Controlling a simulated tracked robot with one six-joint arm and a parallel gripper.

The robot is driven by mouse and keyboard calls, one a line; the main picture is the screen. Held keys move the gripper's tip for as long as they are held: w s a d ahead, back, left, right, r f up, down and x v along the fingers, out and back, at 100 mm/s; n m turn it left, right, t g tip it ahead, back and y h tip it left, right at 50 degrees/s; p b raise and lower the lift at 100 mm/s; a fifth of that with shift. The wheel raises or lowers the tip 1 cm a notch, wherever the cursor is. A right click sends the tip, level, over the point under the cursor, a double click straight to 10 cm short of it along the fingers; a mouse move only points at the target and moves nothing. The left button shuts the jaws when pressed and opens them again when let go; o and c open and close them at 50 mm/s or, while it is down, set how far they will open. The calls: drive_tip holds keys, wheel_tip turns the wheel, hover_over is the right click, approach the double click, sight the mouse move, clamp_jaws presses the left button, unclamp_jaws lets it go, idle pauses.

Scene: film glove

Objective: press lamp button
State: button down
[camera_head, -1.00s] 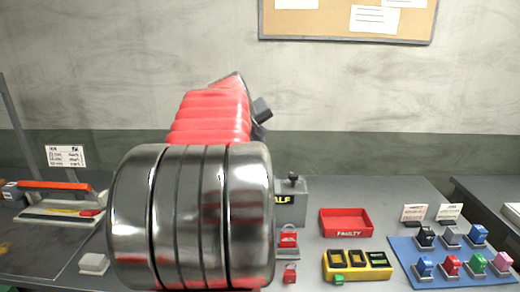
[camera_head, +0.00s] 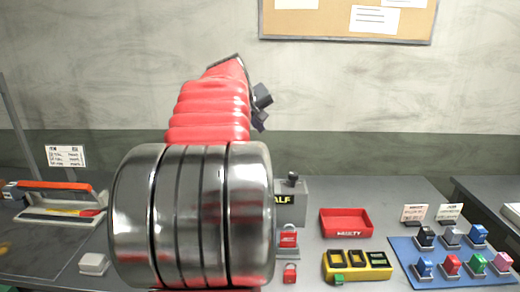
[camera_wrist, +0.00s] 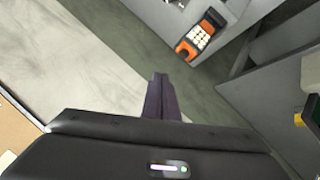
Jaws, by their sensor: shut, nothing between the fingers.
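No lamp or lamp button can be made out for certain in either view; my arm hides the middle of the bench in the head view. My gripper (camera_wrist: 160,80) shows in the wrist view as dark fingers held together, with nothing between them. They point at bare grey wall and touch nothing I can see. In the head view, only dark grey parts near the end of my arm show beside its red sleeve, raised above the bench.
A grey box (camera_head: 293,211) with a dark knob stands right of my arm, beside red padlocks (camera_head: 288,237). Further right are a red tray (camera_head: 346,223), a yellow holder (camera_head: 358,266) and a blue mat (camera_head: 404,252) with stamps. An orange device (camera_wrist: 201,34) shows in the wrist view.

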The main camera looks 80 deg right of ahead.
wheel_tip(320, 180, up, 3)
drive_tip(key=shift+f, duration=0.15)
idle(0.8)
drive_tip(key=w+a+f+n+t+y, duration=0.2)
drive_tip(key=w+a+f+t, duration=0.1)
drive_tip(key=w+a, duration=1)
drive_tip(key=w+a+f+n+t+y, duration=0.1)
drive_tip(key=w+a+f+n+t, duration=0.2)
drive_tip(key=w+a, duration=0.9)
drive_tip(key=s+a+f+n+y, duration=0.15)
drive_tip(key=a+f, duration=0.25)
drive_tip(key=a, duration=0.8)
drive_tip(key=s+a+f+n+y, duration=0.1)
drive_tip(key=s+a+f+y, duration=0.15)
drive_tip(key=a, duration=0.95)
drive_tip(key=s+a+f+n+y, duration=0.1)
drive_tip(key=s+a+f, duration=0.2)
drive_tip(key=a, duration=0.4)
drive_tip(key=s+a+f+n+y, duration=0.1)
drive_tip(key=s+a+f, duration=0.1)
drive_tip(key=a+f, duration=0.4)
drive_tip(key=shift+s+a+n+t, duration=0.3)
drive_tip(key=shift+s+a+n, duration=0.1)
drive_tip(key=shift+a, duration=0.2)
